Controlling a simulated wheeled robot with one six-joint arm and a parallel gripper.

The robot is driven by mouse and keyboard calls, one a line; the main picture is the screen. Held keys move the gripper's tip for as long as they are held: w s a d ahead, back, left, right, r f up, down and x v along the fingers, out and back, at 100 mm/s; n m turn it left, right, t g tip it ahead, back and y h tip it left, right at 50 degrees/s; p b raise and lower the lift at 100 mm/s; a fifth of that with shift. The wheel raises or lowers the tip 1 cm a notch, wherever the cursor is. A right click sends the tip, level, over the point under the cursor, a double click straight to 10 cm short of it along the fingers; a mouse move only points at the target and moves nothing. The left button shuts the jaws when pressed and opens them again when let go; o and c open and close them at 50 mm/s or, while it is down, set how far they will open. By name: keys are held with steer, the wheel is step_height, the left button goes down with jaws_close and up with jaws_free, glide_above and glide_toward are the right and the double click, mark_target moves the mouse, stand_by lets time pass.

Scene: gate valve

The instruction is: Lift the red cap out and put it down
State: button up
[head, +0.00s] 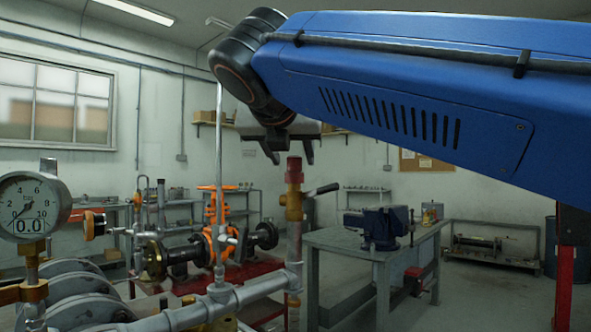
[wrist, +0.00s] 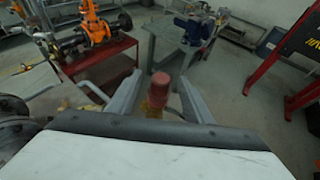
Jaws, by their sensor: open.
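The red cap (head: 294,168) stands upright on top of a brass fitting (head: 294,199) on a vertical grey pipe in the head view. My gripper (head: 291,159) is open just above it, with its fingertips about level with the cap's upper part. In the wrist view the red cap (wrist: 160,84) shows between the two spread fingers of my gripper (wrist: 160,77), with a visible gap on each side. No contact with the cap shows. The brass below the cap is partly hidden by my gripper's body in the wrist view.
An orange gate valve (head: 217,232) with black flanges stands behind left, over a red cart (wrist: 97,55). A pressure gauge (head: 31,207) stands at the far left. A grey workbench (head: 340,238) with a blue vise (head: 378,227) is behind right. A lever handle (head: 325,189) juts out near the cap.

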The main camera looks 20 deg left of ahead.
mark_target(297, 170)
steer(key=shift+f+x, duration=0.15)
steer(key=shift+x, duration=1.5)
steer(key=shift+f+x, duration=0.15)
steer(key=shift+x, duration=1.5)
steer(key=shift+s+d, duration=0.1)
jaws_close()
